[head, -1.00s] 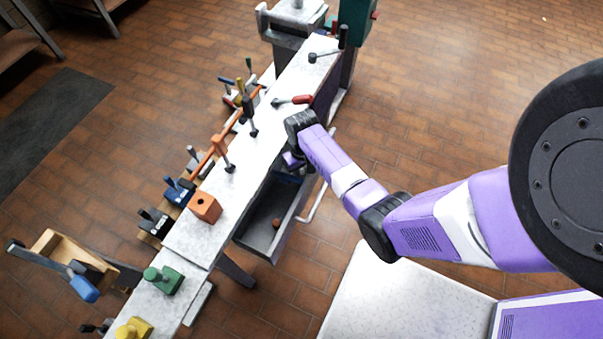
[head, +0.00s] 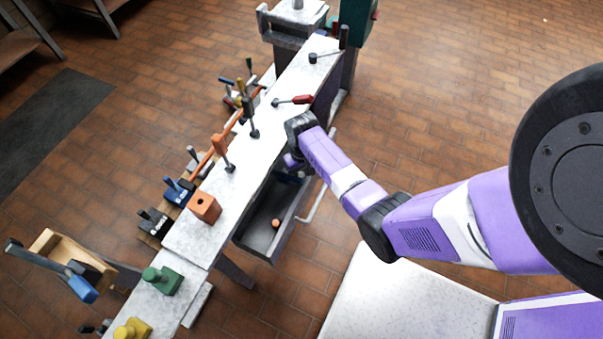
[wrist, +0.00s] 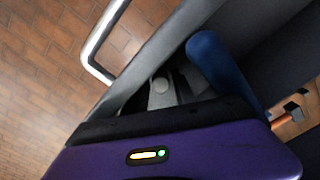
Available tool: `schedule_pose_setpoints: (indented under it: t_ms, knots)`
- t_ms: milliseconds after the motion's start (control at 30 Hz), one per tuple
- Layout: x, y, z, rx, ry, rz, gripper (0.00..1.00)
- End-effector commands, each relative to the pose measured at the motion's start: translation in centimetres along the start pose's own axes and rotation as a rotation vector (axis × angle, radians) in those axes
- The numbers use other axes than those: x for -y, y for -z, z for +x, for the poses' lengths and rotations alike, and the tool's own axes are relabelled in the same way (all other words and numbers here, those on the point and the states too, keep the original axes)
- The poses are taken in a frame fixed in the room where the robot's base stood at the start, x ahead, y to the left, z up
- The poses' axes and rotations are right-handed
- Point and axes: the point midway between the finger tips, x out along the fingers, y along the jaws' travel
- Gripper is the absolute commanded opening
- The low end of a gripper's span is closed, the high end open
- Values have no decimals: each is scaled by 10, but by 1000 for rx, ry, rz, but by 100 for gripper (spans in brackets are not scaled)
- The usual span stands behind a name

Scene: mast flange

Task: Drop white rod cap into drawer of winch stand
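The winch stand's drawer (head: 285,236) is open, a dark grey box pulled out from under the pale bench top. My gripper (wrist: 160,97) points down at the drawer's far end. In the head view the wrist and bench edge hide its fingertips. In the wrist view its purple body and black edge fill the bottom, and the finger area is dark. A small pale round shape shows there between grey parts; I cannot tell whether it is the white rod cap or part of my gripper. No other white cap can be made out.
A blue handle-like object (wrist: 215,65) lies close beside my gripper. A small orange piece (head: 276,223) lies in the drawer. The drawer's pale bar handle (head: 318,203) sticks out to the right. The bench top (head: 205,236) holds an orange block (head: 204,207) and several levers.

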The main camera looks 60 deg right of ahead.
Motion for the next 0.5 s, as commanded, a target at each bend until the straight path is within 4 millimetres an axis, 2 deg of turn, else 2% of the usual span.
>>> schedule_pose_setpoints:
  t_ms: [33, 267, 400, 500]
  knots:
    - [-1, -7, 7, 13, -3, 1, 32]
    - [-1, -7, 4, 14, -3, 1, 32]
    - [0, -6, -14, 11, -2, 1, 32]
    - [1, -5, -36, 8, -1, 0, 32]
